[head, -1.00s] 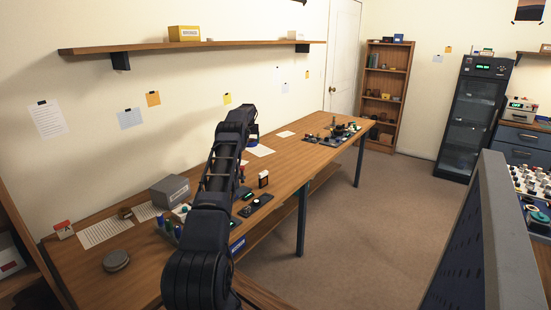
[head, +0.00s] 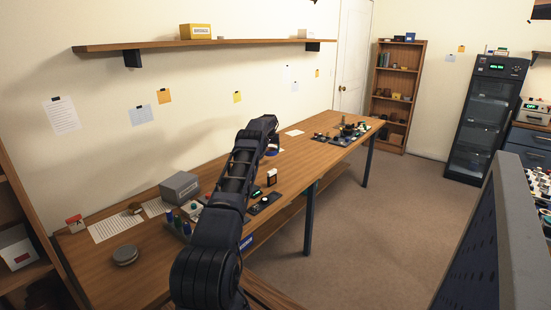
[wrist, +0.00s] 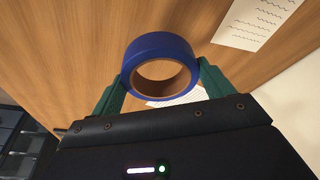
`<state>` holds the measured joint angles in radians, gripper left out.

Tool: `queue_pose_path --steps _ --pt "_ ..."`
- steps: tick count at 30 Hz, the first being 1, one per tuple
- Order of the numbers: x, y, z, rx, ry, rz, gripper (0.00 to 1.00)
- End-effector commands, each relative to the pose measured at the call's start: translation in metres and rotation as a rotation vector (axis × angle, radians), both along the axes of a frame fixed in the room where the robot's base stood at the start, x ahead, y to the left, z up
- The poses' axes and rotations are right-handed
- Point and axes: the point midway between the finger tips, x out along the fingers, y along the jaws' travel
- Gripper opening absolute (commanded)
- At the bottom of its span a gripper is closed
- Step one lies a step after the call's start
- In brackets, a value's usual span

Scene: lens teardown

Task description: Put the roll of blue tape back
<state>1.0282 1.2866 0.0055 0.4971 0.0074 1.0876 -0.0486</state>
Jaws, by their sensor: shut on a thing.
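The roll of blue tape (wrist: 158,46) has a blue outside and a brown core. My gripper (wrist: 162,78) is shut on it, with one green finger at each side of the ring in the wrist view. In the head view a small blue part of the tape (head: 272,152) shows at the far end of my arm, over the long wooden workbench (head: 218,157). My arm hides most of the gripper there. Whether the roll touches the benchtop is hard to tell.
Along the bench stand a grey box (head: 180,186), a round grey disc (head: 125,255), several small devices and a cluster of parts (head: 342,132) at the far end. A wall shelf (head: 200,44) hangs above. A white paper (head: 295,133) lies on the bench beyond my gripper.

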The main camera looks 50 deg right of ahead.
Motion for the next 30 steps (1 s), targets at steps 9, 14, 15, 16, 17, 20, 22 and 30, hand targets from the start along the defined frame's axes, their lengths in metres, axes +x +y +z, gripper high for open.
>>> queue_pose_path --steps 9,14,15,16,17,20,22,30 --pt "0.000 0.000 -0.032 0.001 0.001 0.000 0.56" --pt "0.000 0.000 -0.053 0.000 0.000 0.000 0.56" --pt "0.000 0.000 -0.057 0.000 0.000 0.000 0.56" --pt "0.000 0.000 -0.058 -0.001 -0.001 0.000 0.56" --pt "0.000 0.000 -0.059 -0.001 -0.001 0.000 0.56" --pt "0.000 0.000 -0.059 -0.001 -0.001 0.000 0.56" --pt "0.000 0.000 -0.059 -0.001 -0.001 0.000 0.56" --pt "0.000 0.000 -0.062 0.000 0.000 0.000 0.97"
